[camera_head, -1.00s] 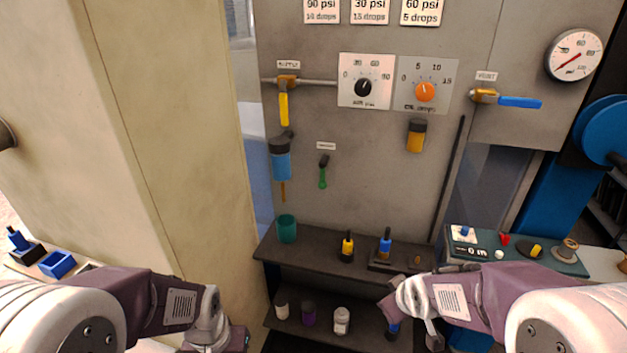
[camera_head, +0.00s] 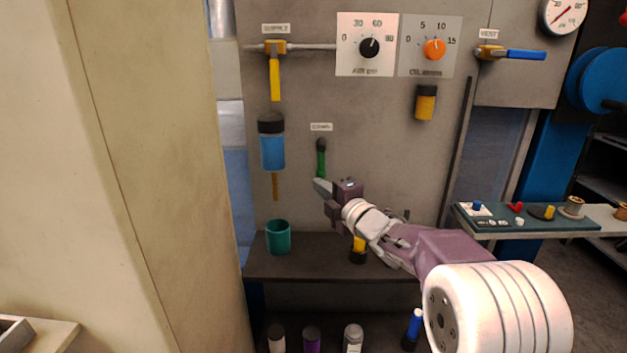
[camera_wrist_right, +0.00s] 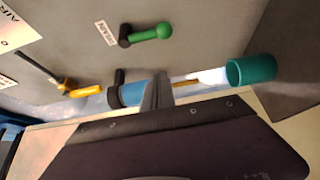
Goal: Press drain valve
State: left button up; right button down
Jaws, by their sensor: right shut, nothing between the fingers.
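The drain valve (camera_head: 321,160) is a small green lever with a dark pivot, hanging down under a white label on the grey panel. In the right wrist view the green lever (camera_wrist_right: 150,33) is beyond the fingertips, with a visible gap in the picture. My right gripper (camera_head: 322,187) is shut and empty, its tip just below the lever's lower end in the head view. Its shut fingers (camera_wrist_right: 157,92) also show in the right wrist view. I cannot tell its exact distance from the panel. My left gripper is out of view.
A blue filter bowl (camera_head: 272,152) hangs left of the lever, above a teal cup (camera_head: 278,237) on the dark shelf (camera_head: 310,262). A yellow-handled valve (camera_head: 275,78) is above. The panel right of the lever is mostly bare.

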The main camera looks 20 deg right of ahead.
aim_at(321, 159)
jog(key=w+d+p, duration=0.1)
jog(key=w, duration=0.8)
jog(key=shift+w+d, duration=0.2)
jog(key=shift+d, duration=0.05)
jog(key=shift+p, duration=0.3)
